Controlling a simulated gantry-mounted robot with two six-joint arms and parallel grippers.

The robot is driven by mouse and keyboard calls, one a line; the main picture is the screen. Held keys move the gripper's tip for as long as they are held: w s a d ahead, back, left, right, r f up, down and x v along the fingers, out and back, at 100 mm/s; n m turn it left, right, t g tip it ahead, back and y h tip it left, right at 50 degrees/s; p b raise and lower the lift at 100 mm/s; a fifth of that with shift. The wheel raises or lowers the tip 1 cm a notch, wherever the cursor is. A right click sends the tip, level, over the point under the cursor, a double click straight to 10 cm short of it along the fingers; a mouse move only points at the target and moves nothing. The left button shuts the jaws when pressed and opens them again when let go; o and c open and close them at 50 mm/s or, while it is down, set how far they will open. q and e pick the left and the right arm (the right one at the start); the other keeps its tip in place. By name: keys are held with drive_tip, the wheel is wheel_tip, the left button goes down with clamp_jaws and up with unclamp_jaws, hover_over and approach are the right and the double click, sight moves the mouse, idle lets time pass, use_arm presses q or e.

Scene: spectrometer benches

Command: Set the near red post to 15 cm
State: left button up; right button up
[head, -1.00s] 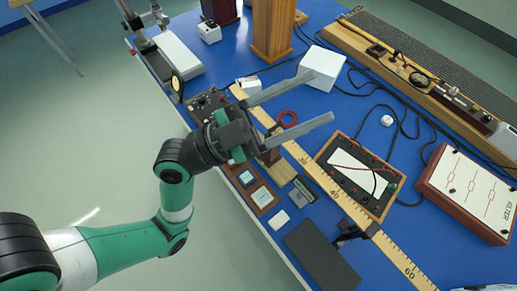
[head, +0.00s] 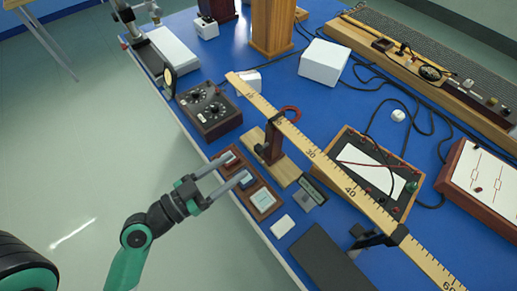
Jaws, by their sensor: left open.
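A dark red post (head: 273,143) stands upright on a pale wooden base near the bench's left edge, under the long yellow ruler (head: 316,149). The post's top meets the ruler around the 20 mark, between its far end and the 30; I cannot read its exact position. My left gripper (head: 239,169) is open and empty, to the left of the post and apart from it. Its fingers point toward the post, above a brown wooden tray (head: 270,200). My right gripper is not in view.
A dark clamp (head: 367,240) holds the ruler beyond the 40. A black dial box (head: 208,108) stands behind the gripper. Cables cross the bench at right.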

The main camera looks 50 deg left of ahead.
sight(256, 151)
use_arm(q)
drive_tip(key=w+p, duration=0.2)
drive_tip(key=w, duration=0.5)
drive_tip(key=shift+w, duration=0.9)
drive_tip(key=shift+c, duration=0.2)
clamp_jaws()
